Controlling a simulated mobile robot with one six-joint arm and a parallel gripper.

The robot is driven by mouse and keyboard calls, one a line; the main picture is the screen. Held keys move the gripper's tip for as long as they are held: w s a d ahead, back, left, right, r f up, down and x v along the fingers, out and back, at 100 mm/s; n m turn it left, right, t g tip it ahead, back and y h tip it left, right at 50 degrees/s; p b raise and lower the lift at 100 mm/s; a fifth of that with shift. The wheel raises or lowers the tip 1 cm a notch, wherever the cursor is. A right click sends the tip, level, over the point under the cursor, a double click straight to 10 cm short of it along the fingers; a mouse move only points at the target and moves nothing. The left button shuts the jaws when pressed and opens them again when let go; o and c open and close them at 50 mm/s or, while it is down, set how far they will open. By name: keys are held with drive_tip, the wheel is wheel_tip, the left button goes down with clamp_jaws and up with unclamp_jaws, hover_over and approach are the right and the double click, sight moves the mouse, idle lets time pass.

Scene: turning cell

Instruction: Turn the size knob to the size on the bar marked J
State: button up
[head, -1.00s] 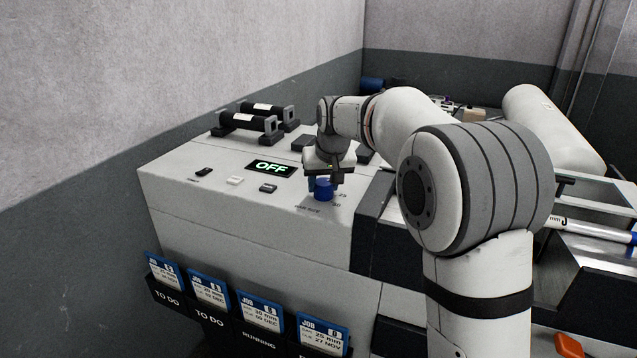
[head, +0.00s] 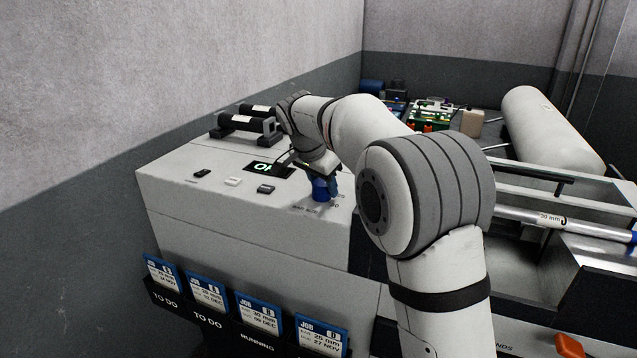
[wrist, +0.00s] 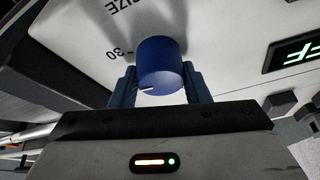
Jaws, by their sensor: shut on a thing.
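The blue size knob (head: 320,190) stands on the white machine top, and it shows larger in the wrist view (wrist: 160,62). My gripper (wrist: 160,78) is shut on it, one blue finger on each side.
The display (head: 268,169), partly covered by my wrist, reads OFF as far as visible. Several small switches (head: 233,182) sit left of the knob. Job cards (head: 207,290) hang along the front. Black rollers (head: 245,123) stand behind.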

drive_tip(key=shift+a+m+g+h+p, duration=0.2)
drive_tip(key=shift+m+g+h, duration=0.1)
drive_tip(key=shift+m, duration=0.75)
drive_tip(key=shift+a+m+g+h+p, duration=0.1)
drive_tip(key=shift+m+g+h+p, duration=0.15)
drive_tip(key=shift+m, duration=0.8)
drive_tip(key=o, duration=0.9)
drive_tip(key=shift+a, duration=0.15)
drive_tip(key=shift+o, duration=0.3)
drive_tip(key=shift+d, duration=0.2)
drive_tip(key=v, duration=0.7)
drive_tip(key=shift+a+r, duration=0.2)
drive_tip(key=shift+r, duration=0.2)
